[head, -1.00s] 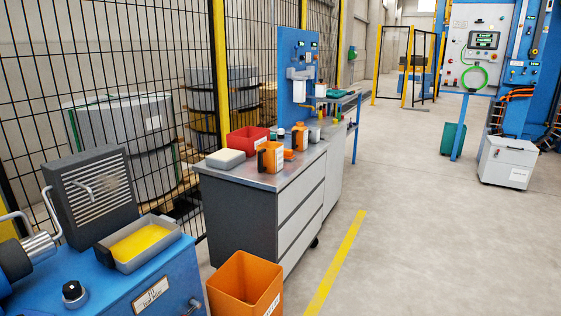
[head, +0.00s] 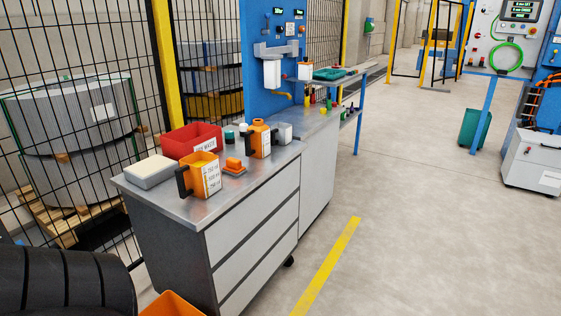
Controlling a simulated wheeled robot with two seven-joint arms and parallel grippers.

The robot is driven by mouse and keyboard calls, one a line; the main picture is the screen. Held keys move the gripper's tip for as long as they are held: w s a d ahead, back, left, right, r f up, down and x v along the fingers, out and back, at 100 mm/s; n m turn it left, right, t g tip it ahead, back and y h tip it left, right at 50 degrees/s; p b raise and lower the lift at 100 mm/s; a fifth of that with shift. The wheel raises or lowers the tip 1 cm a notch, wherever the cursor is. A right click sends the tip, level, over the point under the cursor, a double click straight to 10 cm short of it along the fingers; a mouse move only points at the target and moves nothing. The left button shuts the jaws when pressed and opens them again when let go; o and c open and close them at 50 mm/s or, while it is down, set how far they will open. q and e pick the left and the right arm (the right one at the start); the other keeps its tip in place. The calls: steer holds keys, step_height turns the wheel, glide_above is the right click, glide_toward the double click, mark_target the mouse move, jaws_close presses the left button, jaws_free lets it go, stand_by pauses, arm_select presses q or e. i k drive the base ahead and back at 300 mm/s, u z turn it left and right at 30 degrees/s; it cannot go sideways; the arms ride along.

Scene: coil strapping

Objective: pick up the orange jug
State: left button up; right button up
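The orange jug (head: 204,175) stands upright near the front edge of the grey workbench top (head: 190,208). It has an open top, a black handle on its left side and a white label with dark print. A second orange container (head: 259,138), with a narrow neck, a black handle and a white label, stands farther back on the same bench. Neither of my grippers shows in the head view.
Left of the jug lies a pale-topped grey box (head: 150,172); a red bin (head: 192,142) is behind it. A small orange object (head: 234,167) sits to its right. An orange bin (head: 170,305) stands on the floor in front. Floor right of the bench is clear.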

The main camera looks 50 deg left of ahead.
mark_target(199, 174)
steer(key=u, duration=0.35)
steer(key=i, duration=1.3)
steer(key=u, duration=0.95)
